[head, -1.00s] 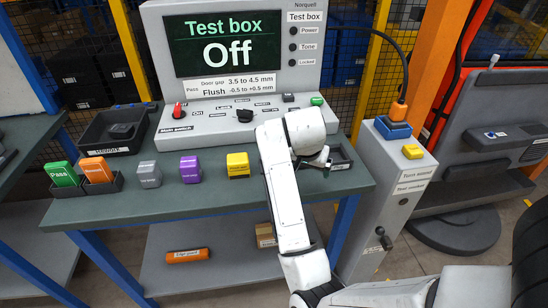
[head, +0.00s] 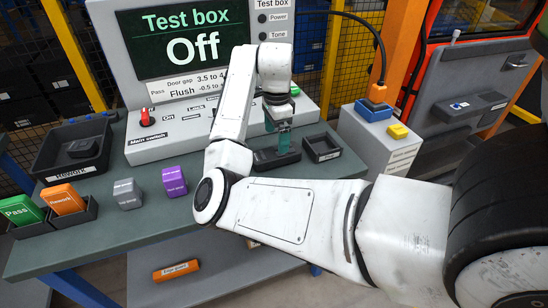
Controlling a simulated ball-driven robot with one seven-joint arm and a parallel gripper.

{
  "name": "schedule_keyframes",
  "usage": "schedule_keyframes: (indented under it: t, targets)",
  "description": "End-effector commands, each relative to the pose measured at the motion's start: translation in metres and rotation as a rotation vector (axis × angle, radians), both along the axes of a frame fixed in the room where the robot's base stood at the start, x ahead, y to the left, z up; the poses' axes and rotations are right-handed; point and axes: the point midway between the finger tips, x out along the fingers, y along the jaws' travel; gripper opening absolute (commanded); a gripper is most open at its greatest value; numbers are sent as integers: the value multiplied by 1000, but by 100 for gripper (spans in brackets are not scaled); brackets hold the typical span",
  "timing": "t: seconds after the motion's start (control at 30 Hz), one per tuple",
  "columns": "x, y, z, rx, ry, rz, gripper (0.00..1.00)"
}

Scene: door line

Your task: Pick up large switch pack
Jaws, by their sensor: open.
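My gripper (head: 280,124) is at the back right of the green-topped bench, pointing down in front of the test box; its jaws are open. A small teal piece (head: 284,140) shows at or just below the fingertips, above a dark holder (head: 276,158); I cannot tell whether they touch. No label readable here says large switch pack, so I cannot tell which thing it is. A grey block (head: 127,194) and a purple block (head: 175,181) stand at the bench front, apart from my gripper. The yellow bench block is hidden behind my arm.
The test box (head: 190,50) reads Off. An empty-looking dark tray (head: 322,148) sits right of my gripper. A grey pedestal (head: 376,140) stands right.

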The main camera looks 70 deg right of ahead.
Motion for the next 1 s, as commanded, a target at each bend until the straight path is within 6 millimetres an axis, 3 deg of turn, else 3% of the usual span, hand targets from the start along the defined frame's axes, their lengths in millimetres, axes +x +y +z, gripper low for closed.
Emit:
schedule_keyframes:
  t: [0.33, 0.63, 0.87, 1.0]
  targets:
    - [0, 2, -24, 0, 0, 3, 96]
    - [0, 7, -63, 0, 0, 3, 96]
    - [0, 6, -66, -2, -1, 2, 96]
    - [0, 6, -66, -2, -1, 2, 84]
